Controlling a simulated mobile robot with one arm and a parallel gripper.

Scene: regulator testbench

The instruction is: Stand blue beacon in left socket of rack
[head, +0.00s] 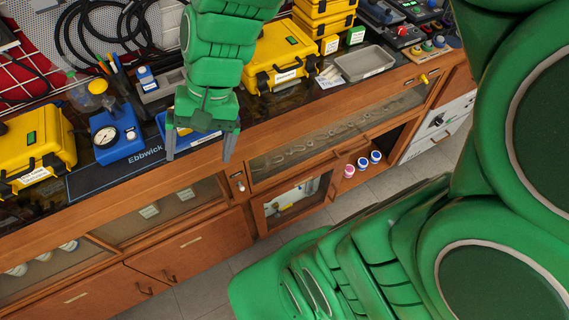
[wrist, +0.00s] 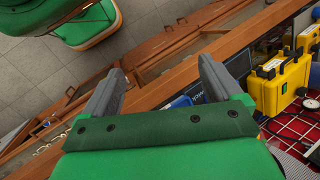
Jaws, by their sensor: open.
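A small blue object with a white top, likely the blue beacon (head: 146,78), stands upright at the left end of a grey block, likely the rack (head: 167,88), on the bench. It appears to be seated in the block's left socket, but the picture is too small to show its base clearly. The right part of the block is hidden behind my arm. My gripper (head: 199,153) is open and empty, pointing down over the bench's front edge, to the right of and nearer than the beacon. In the wrist view my gripper (wrist: 163,68) has nothing between its fingers.
A blue gauge unit (head: 117,138) and a yellow case (head: 32,150) stand left of my gripper. A blue tray (head: 187,137) lies partly behind it. Another yellow case (head: 280,60) and a grey tray (head: 364,63) are right. Open floor (head: 215,275) lies before the bench.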

